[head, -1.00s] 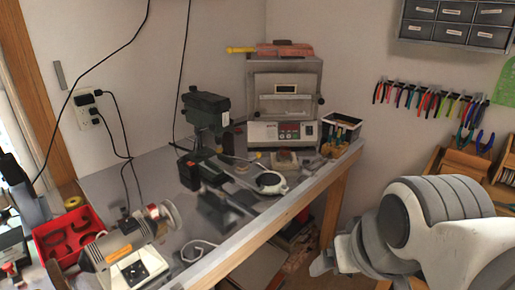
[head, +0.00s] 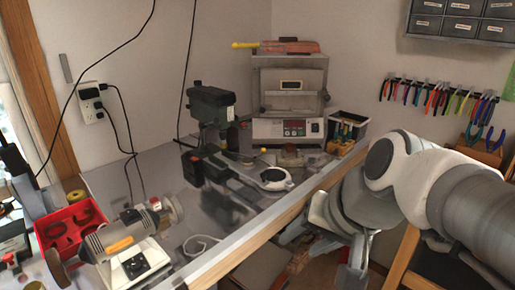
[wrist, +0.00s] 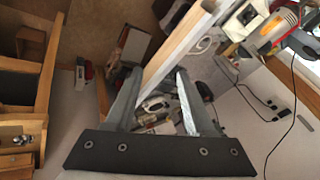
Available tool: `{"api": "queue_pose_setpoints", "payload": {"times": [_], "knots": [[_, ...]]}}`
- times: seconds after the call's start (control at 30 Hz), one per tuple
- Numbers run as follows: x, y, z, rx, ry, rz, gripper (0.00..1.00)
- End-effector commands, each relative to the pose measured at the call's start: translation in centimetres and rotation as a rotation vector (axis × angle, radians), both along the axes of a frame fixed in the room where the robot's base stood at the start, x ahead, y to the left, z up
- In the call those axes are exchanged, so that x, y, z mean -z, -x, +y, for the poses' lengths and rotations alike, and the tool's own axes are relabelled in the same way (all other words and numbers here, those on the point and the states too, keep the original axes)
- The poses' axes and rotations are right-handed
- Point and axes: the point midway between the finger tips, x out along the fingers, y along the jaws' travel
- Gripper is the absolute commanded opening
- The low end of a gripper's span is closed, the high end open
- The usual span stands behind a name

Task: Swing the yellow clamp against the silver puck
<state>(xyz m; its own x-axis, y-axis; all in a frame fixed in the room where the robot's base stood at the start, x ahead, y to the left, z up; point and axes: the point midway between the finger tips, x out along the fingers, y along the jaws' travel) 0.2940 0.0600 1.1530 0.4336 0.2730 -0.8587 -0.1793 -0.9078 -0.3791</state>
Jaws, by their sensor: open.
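A small yellow tip (head: 264,150) shows on the workbench in front of the oven in the head view. It may be part of the yellow clamp, but it is too small to tell its shape. A round silver-white piece with a dark top (head: 274,179) lies on the bench nearer to me; it may be the silver puck, but I cannot be sure. My gripper (wrist: 157,72) is open and empty in the wrist view, its two fingers apart. It points past the bench's wooden edge. In the head view my arm is at the right, off the bench's front edge, apart from both pieces.
An oven (head: 290,95) and a black tool bin (head: 347,128) are at the back. A grinder (head: 125,235) and a red tray (head: 72,228) are at the left. The wooden bench edge (head: 262,232) runs between bench and arm.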

Motion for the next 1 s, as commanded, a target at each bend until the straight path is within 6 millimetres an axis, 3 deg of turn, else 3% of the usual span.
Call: {"api": "queue_pose_setpoints", "payload": {"times": [0.03,0.3,0.53,0.77,1.0], "knots": [[1.2,-1.3,1.0,0.037,-0.075,0.02,0.54],[2.0,-8.7,5.9,0.268,-0.515,0.123,0.54],[2.8,-16.6,7.9,0.495,-0.9,0.223,0.54],[4.8,-25.6,7.1,0.746,-1.297,0.328,0.54],[9.3,-35.2,3.0,1.032,-1.732,0.433,0.54]]}}
